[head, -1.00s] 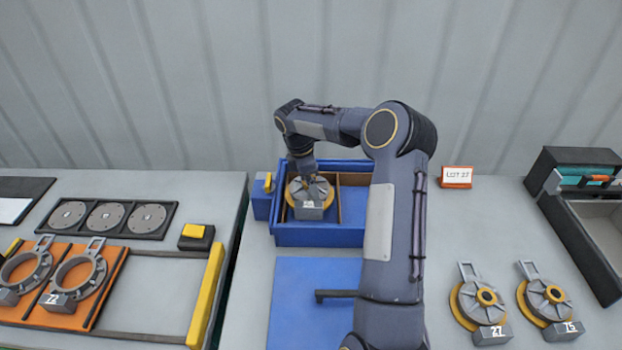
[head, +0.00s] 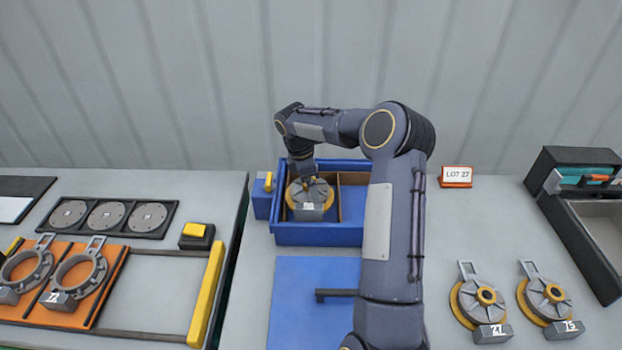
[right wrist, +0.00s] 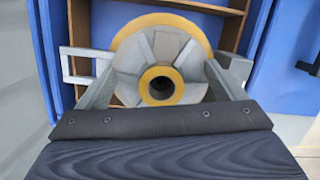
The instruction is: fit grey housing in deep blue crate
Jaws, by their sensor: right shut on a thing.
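The deep blue crate (head: 318,238) stands on the right-hand table, with brown dividers inside. A grey housing (head: 311,198) with a yellow rim sits in its left compartment. My right gripper (head: 306,180) reaches down over the housing and is shut on it. In the right wrist view, the gripper's two fingers (right wrist: 160,95) are on either side of the housing (right wrist: 150,62), around its yellow-ringed centre bore. The crate's blue wall (right wrist: 48,50) and brown divider (right wrist: 232,25) show there too. Whether the housing rests on the crate floor is hidden. My left gripper is not in view.
Two more housings, marked 27 (head: 484,300) and 75 (head: 548,300), lie to the right. A blue lid-like panel (head: 295,300) lies in front of the crate. A LOT 27 sign (head: 456,177) stands behind. A black-edged bin (head: 580,215) is at far right.

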